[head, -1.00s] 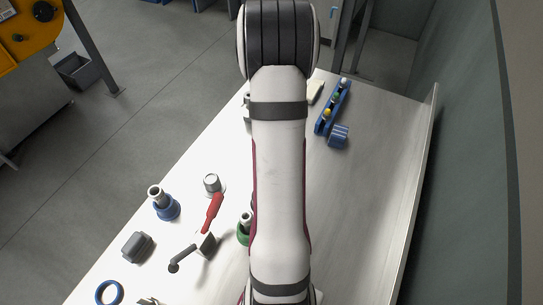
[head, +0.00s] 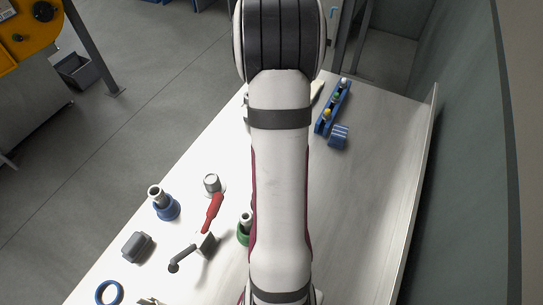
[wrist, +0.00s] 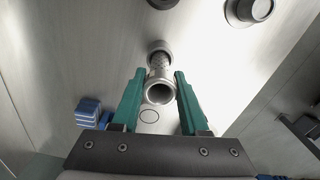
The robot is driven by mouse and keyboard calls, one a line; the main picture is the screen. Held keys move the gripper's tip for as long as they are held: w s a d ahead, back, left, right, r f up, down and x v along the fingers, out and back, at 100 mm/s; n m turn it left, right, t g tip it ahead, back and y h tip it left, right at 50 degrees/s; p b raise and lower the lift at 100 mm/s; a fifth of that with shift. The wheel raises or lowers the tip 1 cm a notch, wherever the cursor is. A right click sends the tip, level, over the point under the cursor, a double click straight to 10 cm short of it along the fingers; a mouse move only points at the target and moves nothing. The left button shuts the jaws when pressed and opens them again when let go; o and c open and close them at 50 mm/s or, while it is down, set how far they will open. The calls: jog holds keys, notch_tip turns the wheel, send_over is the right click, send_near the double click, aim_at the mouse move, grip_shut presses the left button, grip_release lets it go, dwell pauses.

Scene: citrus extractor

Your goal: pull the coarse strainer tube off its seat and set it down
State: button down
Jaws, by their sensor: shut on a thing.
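In the wrist view my gripper (wrist: 160,73), with its two green fingers, is shut on a grey metal tube with a patterned wall, the strainer tube (wrist: 159,77). The tube's open end faces the camera. Its far end meets a wider round grey collar (wrist: 160,48); I cannot tell whether the two are joined or apart. In the head view my arm hides the gripper and the held tube.
A blue block (wrist: 88,110) lies left of the fingers and a dark round part (wrist: 248,10) lies at upper right. In the head view a blue rack (head: 324,125) stands right of my arm; a blue holder (head: 167,209) and red-handled tool (head: 212,212) lie left.

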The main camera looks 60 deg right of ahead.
jog(key=shift+r, duration=1.55)
jog(key=shift+r, duration=0.1)
notch_tip(320, 180, up, 4)
jog(key=shift+f, duration=0.1)
jog(key=s+a+f, duration=0.2)
jog(key=a+f, duration=0.1)
jog(key=a, duration=0.7)
jog(key=f, duration=0.8)
jog(key=shift+s+a, duration=0.1)
jog(key=shift+s, duration=0.15)
